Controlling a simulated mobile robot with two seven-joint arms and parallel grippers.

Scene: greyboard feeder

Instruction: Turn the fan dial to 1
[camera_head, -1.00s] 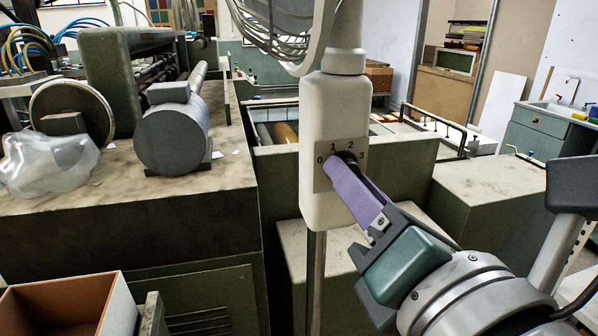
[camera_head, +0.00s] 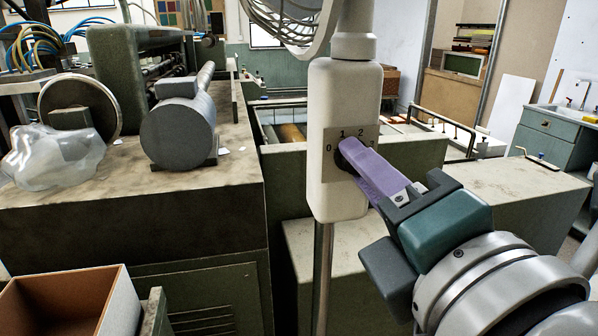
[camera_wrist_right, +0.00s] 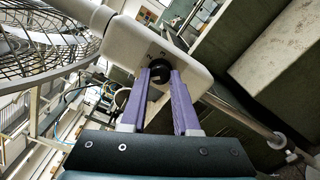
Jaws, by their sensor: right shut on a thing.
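The fan has a white control box (camera_head: 336,95) on a pole, with its wire cage (camera_head: 285,25) above. A plate (camera_head: 358,135) on the box carries the marks 0, 1, 2 and 3. The black dial (camera_head: 343,161) sits on this plate, mostly hidden behind my purple fingers in the head view. My right gripper (camera_head: 350,154) reaches it from the lower right. In the right wrist view, the two fingertips stand on either side of the dial (camera_wrist_right: 158,80), shut on it. Where the dial points is hidden. My left gripper is not in view.
A workbench (camera_head: 60,215) with a grey motor (camera_head: 178,133) and a clear plastic bag (camera_head: 50,158) stands left. An open box (camera_head: 122,300) is at the lower left. Green cabinets (camera_head: 500,185) stand behind the fan.

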